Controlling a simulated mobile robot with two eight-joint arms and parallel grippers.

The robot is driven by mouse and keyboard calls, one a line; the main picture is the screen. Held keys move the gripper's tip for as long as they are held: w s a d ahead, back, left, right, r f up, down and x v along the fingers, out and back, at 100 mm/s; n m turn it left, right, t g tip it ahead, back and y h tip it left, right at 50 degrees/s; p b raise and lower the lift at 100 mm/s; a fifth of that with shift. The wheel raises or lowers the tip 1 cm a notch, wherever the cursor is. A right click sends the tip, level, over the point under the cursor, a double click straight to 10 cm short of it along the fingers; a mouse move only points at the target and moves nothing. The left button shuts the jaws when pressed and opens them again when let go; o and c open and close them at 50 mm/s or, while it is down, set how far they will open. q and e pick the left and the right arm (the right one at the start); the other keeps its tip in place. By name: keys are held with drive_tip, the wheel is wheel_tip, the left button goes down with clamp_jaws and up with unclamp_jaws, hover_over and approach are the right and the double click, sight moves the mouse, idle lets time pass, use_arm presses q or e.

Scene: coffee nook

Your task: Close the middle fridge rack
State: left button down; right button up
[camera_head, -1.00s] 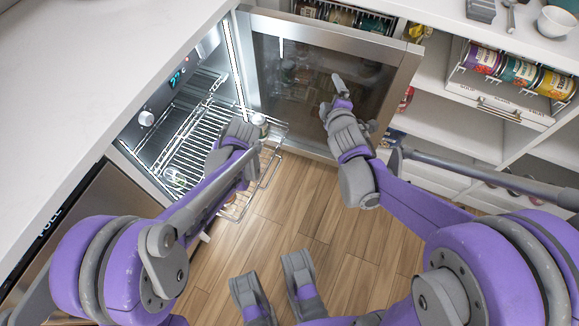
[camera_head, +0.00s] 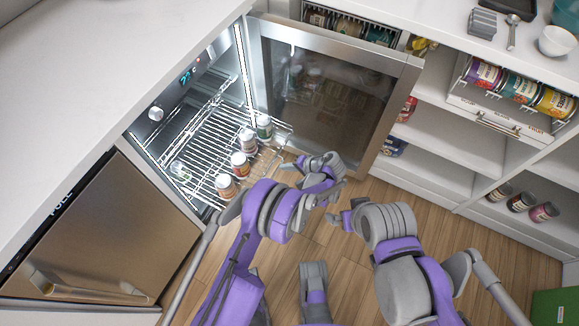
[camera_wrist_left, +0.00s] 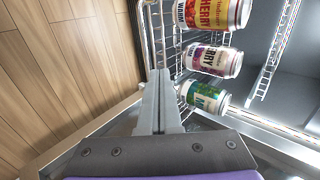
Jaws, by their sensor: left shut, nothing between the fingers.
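A wire fridge rack (camera_head: 214,133) is pulled partly out of the open fridge (camera_head: 178,88). Several cans stand on its outer part, including a red-labelled can (camera_head: 240,163) and a green-labelled can (camera_head: 264,126). My left gripper (camera_head: 302,163) is just outside the rack's front edge. In the left wrist view, its shut fingers (camera_wrist_left: 158,92) are empty and beside the rack's front wires (camera_wrist_left: 168,45); I cannot tell whether they touch. My right gripper (camera_head: 340,218) is apart from the rack, to its right; its jaw opening is unclear.
The fridge's glass door (camera_head: 325,90) stands open behind the rack. White shelves (camera_head: 455,140) with cans are to the right. A white counter (camera_head: 80,75) is at the left, above a steel appliance front (camera_head: 110,225). Wooden floor (camera_head: 350,262) is clear below.

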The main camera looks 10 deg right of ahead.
use_arm(q)
drive_tip(key=x, duration=0.6)
drive_tip(key=shift+a+b, duration=0.1)
drive_tip(key=shift+b, duration=0.2)
use_arm(e)
drive_tip(key=shift+f, duration=0.45)
use_arm(q)
drive_tip(key=shift+w+a, duration=0.1)
